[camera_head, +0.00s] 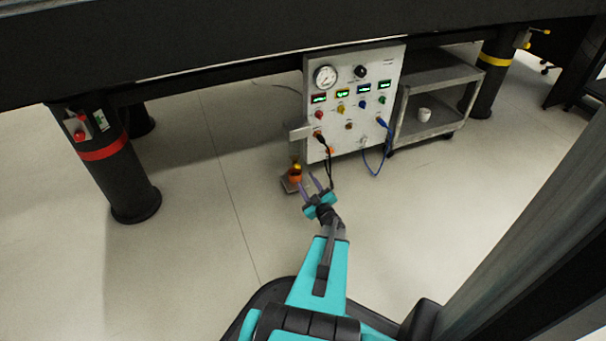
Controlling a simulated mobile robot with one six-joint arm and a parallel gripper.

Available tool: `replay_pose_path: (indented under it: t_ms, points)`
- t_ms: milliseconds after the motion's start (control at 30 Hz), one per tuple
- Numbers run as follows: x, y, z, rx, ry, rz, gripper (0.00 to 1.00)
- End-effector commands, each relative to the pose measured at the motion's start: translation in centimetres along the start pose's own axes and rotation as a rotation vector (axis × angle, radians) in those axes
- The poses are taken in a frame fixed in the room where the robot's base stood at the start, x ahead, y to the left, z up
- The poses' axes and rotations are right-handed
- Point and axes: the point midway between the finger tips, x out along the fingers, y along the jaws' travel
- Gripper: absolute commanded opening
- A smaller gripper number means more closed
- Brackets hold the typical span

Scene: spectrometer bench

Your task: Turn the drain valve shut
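My gripper (309,183) is low over the floor, in front of the white instrument panel (338,130). Its two purple fingers are spread apart with nothing seen between them. A small orange and yellow fitting (296,172) stands just beyond the fingertips, at the panel's lower left, on a small brownish base (288,186). It may be the drain valve, but it is too small for me to tell. I cannot tell the angle of any handle on it. The fingers look close to the fitting, and I see no clear contact.
Black and blue cables (383,150) hang from the panel, the black one close to my gripper. A grey cart (440,95) with a white cup (424,114) stands to the right. A black table leg (133,190) with a red band stands left. The floor between is clear.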

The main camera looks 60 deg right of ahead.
Motion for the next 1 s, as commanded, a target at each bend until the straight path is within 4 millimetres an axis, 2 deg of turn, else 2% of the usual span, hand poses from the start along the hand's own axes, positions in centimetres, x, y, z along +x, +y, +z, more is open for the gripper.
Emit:
replay_pose_path:
  t_ms: [33, 200, 400, 600, 1000]
  points:
    - [-1.0, 0.2, -0.3, 0.001, -0.002, 0.001, 0.39]
    - [-3.6, 0.2, -0.2, 0.000, -0.002, 0.003, 0.39]
    - [-5.8, 0.2, -0.1, 0.000, -0.002, 0.002, 0.39]
    - [-6.5, 0.1, 0.0, 0.000, 0.000, 0.001, 0.39]
    - [-6.4, 0.1, 0.0, 0.013, 0.000, 0.001, 0.39]
